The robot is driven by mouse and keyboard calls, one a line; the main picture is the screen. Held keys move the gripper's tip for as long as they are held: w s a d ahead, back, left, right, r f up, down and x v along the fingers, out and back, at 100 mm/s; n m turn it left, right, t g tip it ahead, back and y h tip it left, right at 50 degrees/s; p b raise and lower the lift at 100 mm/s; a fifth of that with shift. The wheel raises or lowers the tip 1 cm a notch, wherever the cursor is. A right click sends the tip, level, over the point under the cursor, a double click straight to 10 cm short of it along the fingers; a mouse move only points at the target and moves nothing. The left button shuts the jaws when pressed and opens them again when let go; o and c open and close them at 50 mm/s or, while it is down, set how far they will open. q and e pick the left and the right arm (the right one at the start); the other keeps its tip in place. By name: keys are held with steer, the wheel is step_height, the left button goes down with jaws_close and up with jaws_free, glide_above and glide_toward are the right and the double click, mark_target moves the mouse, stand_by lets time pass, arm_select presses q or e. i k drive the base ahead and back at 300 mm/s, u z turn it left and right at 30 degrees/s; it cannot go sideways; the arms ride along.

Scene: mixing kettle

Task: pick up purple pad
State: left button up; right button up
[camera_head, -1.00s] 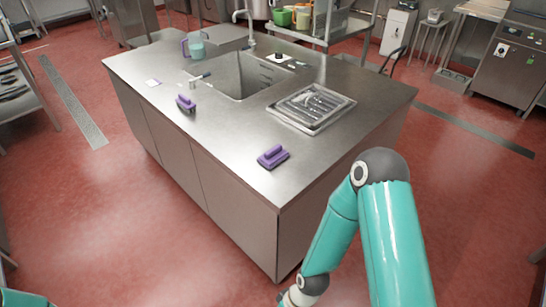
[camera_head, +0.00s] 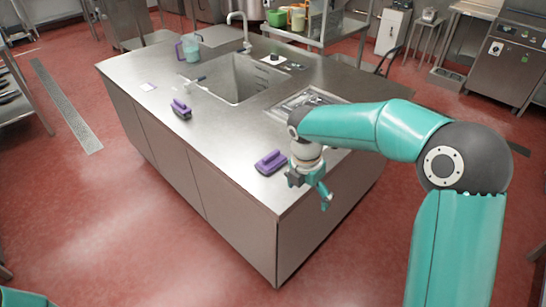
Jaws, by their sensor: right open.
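A purple pad (camera_head: 271,162) with a raised handle lies on the steel counter (camera_head: 222,150) near its front right corner. A second purple pad (camera_head: 181,109) lies farther left, in front of the sink. My right gripper (camera_head: 310,190) is open and empty, just right of the nearer pad and apart from it. It points down near the counter's right edge. Only a small teal piece of my left arm shows at the bottom left; its gripper is out of view.
A sink (camera_head: 240,80) with a faucet is set into the counter. A tray (camera_head: 300,100) behind the nearer pad is partly hidden by my right arm. A jug (camera_head: 191,48) stands at the far left. The counter between the two pads is clear.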

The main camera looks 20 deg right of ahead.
mark_target(268, 164)
steer(key=i, duration=0.85)
steer(key=u, duration=0.05)
